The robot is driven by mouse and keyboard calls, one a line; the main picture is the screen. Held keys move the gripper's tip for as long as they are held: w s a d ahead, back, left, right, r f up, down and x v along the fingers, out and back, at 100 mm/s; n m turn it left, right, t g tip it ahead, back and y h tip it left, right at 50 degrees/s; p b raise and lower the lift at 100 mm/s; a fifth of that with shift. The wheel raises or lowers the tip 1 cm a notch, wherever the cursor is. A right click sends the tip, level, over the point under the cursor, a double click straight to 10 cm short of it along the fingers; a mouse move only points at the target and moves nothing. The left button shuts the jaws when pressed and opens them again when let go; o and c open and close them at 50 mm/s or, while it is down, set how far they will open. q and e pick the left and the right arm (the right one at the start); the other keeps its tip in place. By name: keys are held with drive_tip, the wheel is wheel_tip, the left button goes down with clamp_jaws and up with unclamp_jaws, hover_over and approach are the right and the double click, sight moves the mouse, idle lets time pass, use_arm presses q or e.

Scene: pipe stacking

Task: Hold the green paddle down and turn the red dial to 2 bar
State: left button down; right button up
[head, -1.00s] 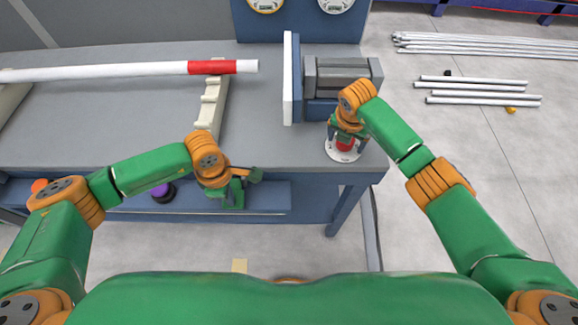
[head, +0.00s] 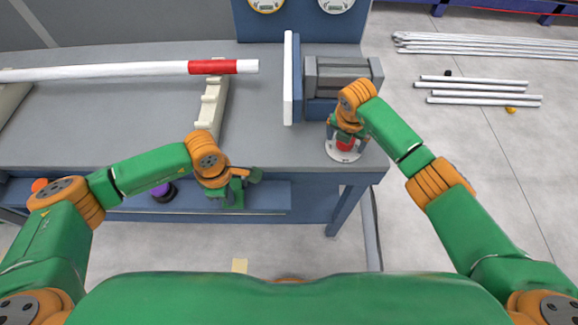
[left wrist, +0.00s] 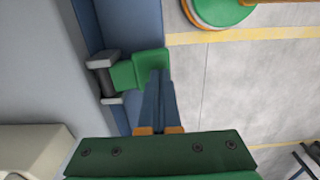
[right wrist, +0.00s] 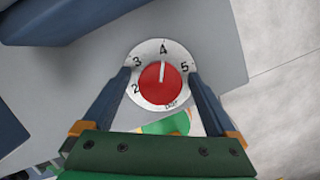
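The green paddle (left wrist: 138,70) sticks out from the bench's front edge on a grey bracket (left wrist: 103,62) in the left wrist view. My left gripper (left wrist: 160,74) has its fingers together, with nothing between them, and overlaps the paddle's outer end. I cannot tell whether it presses on it. The red dial (right wrist: 160,88) sits on a white round plate (right wrist: 149,50) numbered 2 to 5, its white pointer at about 4. My right gripper (right wrist: 160,72) is over it, fingers apart on either side with small gaps to the knob. The dial also shows under it in the head view (head: 345,144).
A white pipe with a red band (head: 212,67) lies on cream supports (head: 212,105) on the grey bench. A blue and grey clamp unit (head: 342,72) stands behind the dial. Two gauges are at the back, their faces cut off. Loose pipes (head: 480,88) lie on the floor at right.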

drive_tip(key=shift+s+a+f, duration=0.1)
drive_tip(key=shift+s+f, duration=0.2)
drive_tip(key=shift+f, duration=0.2)
drive_tip(key=shift+w+r, duration=0.2)
drive_tip(key=shift+r, duration=0.1)
drive_tip(key=shift+w+r, duration=0.1)
drive_tip(key=shift+w+d+r, duration=0.2)
drive_tip(key=shift+r, duration=0.1)
